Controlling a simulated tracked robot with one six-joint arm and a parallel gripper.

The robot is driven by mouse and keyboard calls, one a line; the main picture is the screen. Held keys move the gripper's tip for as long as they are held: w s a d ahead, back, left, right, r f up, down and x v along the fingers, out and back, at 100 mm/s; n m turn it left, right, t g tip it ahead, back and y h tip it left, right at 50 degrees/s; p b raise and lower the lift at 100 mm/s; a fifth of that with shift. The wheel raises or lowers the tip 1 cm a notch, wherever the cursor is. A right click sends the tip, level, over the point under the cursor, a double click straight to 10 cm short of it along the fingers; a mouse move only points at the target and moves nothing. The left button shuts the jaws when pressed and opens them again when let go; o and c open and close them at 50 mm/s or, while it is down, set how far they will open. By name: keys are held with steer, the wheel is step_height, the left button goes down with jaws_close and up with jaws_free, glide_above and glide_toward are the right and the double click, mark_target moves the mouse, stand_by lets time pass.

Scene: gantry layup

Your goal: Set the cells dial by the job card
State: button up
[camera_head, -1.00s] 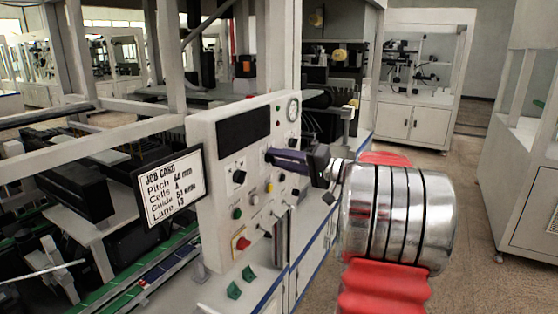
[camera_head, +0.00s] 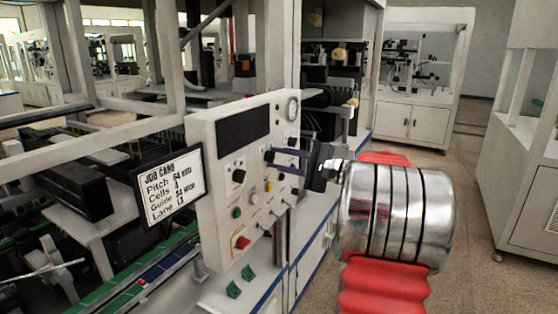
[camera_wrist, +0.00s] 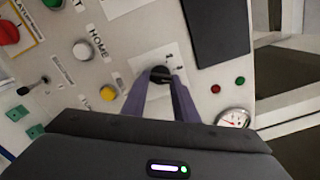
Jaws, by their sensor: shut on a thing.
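The job card (camera_head: 170,188) is a white sheet in a black frame left of the pale control panel (camera_head: 214,240). It reads Pitch 64 mm, Cells 4, a Guide value too small to read surely, and Lane L3. My gripper (camera_head: 268,160) reaches the panel's face from the right. In the wrist view its two purple fingers (camera_wrist: 160,82) are shut on a black dial (camera_wrist: 160,73) on a white plate. The dial's label and pointer cannot be read. Another black knob (camera_head: 239,176) sits below the dark screen (camera_head: 243,133).
The panel carries a gauge (camera_head: 293,109), a red button (camera_head: 241,243), a yellow button (camera_wrist: 108,93) and a white button (camera_wrist: 82,50). A conveyor (camera_head: 150,275) runs behind at left. Open floor lies at right.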

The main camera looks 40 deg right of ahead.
steer(key=shift+d+f+m, duration=0.1)
steer(key=shift+f+m, duration=0.1)
steer(key=shift+m, duration=0.65)
steer(key=shift+d+f+m, duration=0.1)
steer(key=shift+f+m, duration=0.1)
steer(key=shift+m, duration=0.65)
steer(key=shift+a, duration=0.1)
steer(key=o, duration=0.8)
steer(key=shift+o, duration=1.3)
steer(key=shift+r, duration=0.1)
steer(key=shift+r, duration=0.1)
steer(key=shift+s, duration=0.1)
